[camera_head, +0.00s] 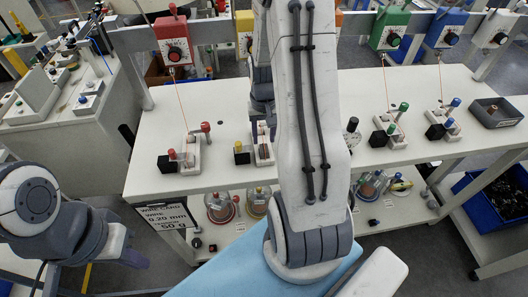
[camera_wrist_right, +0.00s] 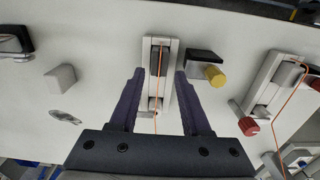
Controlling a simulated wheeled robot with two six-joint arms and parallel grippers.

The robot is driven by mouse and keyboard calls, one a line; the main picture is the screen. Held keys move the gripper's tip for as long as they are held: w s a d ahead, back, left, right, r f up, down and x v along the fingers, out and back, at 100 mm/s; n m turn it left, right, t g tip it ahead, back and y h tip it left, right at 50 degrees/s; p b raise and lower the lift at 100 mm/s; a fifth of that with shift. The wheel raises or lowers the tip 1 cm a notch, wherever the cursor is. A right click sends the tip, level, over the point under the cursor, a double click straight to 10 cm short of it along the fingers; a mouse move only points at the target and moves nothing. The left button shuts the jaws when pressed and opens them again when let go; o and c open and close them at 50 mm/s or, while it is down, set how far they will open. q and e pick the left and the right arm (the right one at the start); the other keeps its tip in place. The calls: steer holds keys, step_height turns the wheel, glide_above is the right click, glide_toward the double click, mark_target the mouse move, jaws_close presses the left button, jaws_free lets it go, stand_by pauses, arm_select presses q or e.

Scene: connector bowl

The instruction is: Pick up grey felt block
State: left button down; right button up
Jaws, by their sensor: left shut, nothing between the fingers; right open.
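In the right wrist view, a loose pale grey block (camera_wrist_right: 62,77) sits on the white table, left of my right gripper (camera_wrist_right: 159,72) and apart from it. A darker grey block-like piece (camera_wrist_right: 159,60) shows in the white fixture between my right fingertips, with an orange wire running along it. I cannot tell which grey piece is felt. My right gripper is open and straddles the fixture; contact cannot be seen.
Beside the fixture is a black block (camera_wrist_right: 204,60) with a yellow knob (camera_wrist_right: 215,76). A red-knobbed fixture (camera_wrist_right: 270,85) with its wire stands to the right. A small metal piece (camera_wrist_right: 65,117) lies near the loose block.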

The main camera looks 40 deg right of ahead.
mark_target(264, 148)
step_height(264, 148, down, 5)
steer(key=shift+r+p, duration=0.1)
steer(key=shift+p, duration=0.6)
steer(key=shift+c, duration=0.3)
jaws_close()
steer(key=shift+r, duration=0.1)
